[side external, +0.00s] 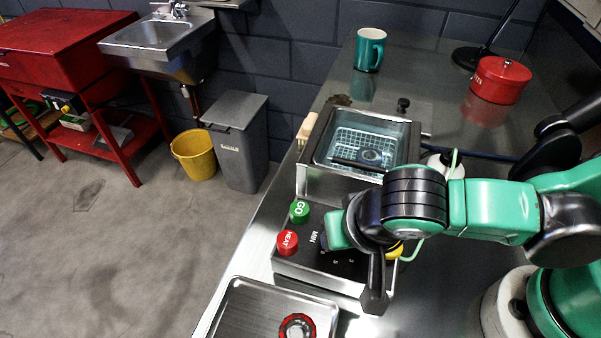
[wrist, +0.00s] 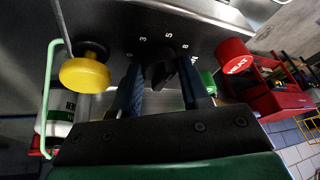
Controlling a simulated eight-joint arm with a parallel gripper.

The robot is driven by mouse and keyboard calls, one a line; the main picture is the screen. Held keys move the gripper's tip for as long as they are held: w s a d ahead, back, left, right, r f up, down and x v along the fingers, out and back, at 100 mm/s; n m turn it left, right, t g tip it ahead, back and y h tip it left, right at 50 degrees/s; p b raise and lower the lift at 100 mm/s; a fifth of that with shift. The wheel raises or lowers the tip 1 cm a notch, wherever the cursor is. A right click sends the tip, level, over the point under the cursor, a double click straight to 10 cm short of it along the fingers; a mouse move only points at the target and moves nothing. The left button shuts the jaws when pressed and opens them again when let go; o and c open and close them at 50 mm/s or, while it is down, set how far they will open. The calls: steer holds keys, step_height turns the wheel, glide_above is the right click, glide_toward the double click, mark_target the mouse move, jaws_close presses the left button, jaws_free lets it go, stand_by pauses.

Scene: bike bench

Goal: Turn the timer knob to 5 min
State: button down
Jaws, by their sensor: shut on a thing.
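The timer knob (wrist: 158,72) is a dark knob on the black control panel (wrist: 215,22), ringed by white numbers that include 3 and 5. In the wrist view my gripper (wrist: 162,88) has its two blue-black fingers on either side of the knob and is shut on it. The knob's pointer is dark, and I cannot tell which number it points to. In the side view my gripper reaches down over the control panel (side external: 318,262) and hides the knob and most of the dial.
A red HEAT button (side external: 287,242) and green GO button (side external: 299,210) are left of my gripper; a yellow knob (wrist: 85,72) is close on its other side. Behind stands a water bath with a basket (side external: 345,143). A metal tray (side external: 250,305) lies in front.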

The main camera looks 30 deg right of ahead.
steer(key=shift+c, duration=2.1)
jaws_free()
